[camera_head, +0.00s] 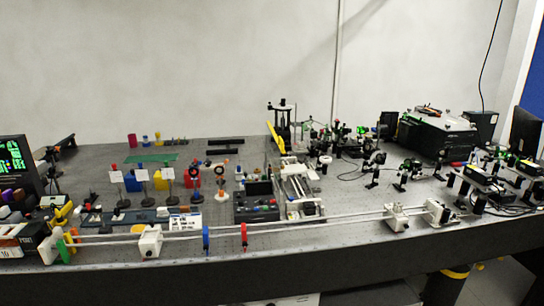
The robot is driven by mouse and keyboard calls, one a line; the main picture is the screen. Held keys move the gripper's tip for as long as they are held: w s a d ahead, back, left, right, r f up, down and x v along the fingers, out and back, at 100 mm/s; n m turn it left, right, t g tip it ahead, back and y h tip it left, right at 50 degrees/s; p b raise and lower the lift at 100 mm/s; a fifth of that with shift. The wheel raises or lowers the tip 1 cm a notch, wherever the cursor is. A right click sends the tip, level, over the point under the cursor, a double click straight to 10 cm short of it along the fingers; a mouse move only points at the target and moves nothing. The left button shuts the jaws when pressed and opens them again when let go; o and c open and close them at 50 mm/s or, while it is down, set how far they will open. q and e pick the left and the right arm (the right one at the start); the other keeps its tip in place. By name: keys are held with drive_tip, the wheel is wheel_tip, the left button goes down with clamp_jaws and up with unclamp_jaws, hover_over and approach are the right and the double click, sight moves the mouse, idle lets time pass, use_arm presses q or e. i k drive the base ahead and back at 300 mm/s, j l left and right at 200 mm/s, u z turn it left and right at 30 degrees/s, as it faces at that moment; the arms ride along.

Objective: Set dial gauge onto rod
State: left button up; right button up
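A pair of long pale rods (325,222) runs along the front of the bench, from the white block at the left to the black and white mounts at the right. A blue disc (206,238) and a red disc (244,236) stand upright at the rods, left of the middle. I cannot single out the dial gauge for certain. Two small upright pieces with round dark faces and orange or red parts, one on the left (193,172) and one on the right (221,172), stand behind the rods. Neither of my grippers shows in the head view.
White blocks sit on the rods at left (150,242) and right (397,217). A dark control box (256,208) and a white framed device (298,188) stand behind the rods. Optics mounts crowd the right side. Bare bench (345,200) lies right of the framed device.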

sight(80, 210)
drive_tip(key=u, duration=1.35)
drive_tip(key=i+j+z, duration=0.4)
drive_tip(key=i+j, duration=0.15)
drive_tip(key=i+j+z, duration=0.45)
drive_tip(key=j, duration=0.25)
drive_tip(key=i, duration=0.05)
